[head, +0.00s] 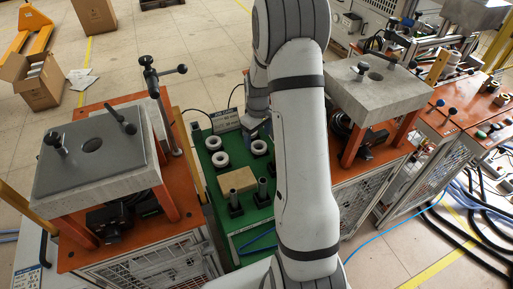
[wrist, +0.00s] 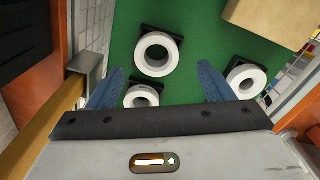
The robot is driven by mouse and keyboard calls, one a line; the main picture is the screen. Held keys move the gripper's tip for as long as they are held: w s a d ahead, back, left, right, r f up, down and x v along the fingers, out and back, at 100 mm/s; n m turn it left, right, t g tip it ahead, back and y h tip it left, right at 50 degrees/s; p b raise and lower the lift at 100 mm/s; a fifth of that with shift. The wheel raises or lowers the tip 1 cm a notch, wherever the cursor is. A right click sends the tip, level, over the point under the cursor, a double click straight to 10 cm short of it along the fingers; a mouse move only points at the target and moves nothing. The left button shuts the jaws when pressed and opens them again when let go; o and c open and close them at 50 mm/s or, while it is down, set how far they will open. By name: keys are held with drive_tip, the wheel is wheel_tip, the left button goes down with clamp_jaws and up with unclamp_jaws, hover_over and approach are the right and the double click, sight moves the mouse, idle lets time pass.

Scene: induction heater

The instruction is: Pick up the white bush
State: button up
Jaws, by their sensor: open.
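Three white ring-shaped bushes sit on dark square bases on a green tabletop (head: 226,215). In the head view they are the left bush (head: 205,143), the front bush (head: 220,165) and the right bush (head: 260,153). In the wrist view, the upper bush (wrist: 157,72) lies between and beyond the blue fingertips of my gripper (wrist: 160,67). The lower bush (wrist: 142,87) is between the fingers, partly hidden by the gripper body. The right bush (wrist: 259,72) is outside the right finger. My gripper is open and empty, apparently above the bushes. In the head view, my arm hides much of it.
A tan block (head: 237,180) lies in front of the bushes, with two dark upright posts (head: 235,199) nearby. A small sign (head: 224,120) stands at the table's back. Metal-topped orange machines flank the table, the left one (head: 95,165) and the right one (head: 370,95).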

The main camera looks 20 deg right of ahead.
drive_tip(key=shift+w+d+f+p, duration=0.1)
drive_tip(key=shift+w+f+p, duration=0.1)
drive_tip(key=shift+f, duration=0.9)
drive_tip(key=shift+w+d+f+p, duration=0.1)
drive_tip(key=shift+f+p, duration=0.1)
drive_tip(key=shift+f, duration=0.85)
drive_tip(key=shift+a, duration=0.1)
drive_tip(key=shift+c, duration=0.5)
drive_tip(key=c, duration=1)
wheel_tip(320, 180, up, 11)
drive_tip(key=shift+c, duration=0.2)
wheel_tip(320, 180, up, 7)
drive_tip(key=p, duration=0.3)
hover_over(258, 142)
drive_tip(key=s, duration=0.1)
drive_tip(key=shift+s+a+f, duration=0.2)
drive_tip(key=shift+a+f, duration=0.05)
drive_tip(key=shift+a, duration=0.05)
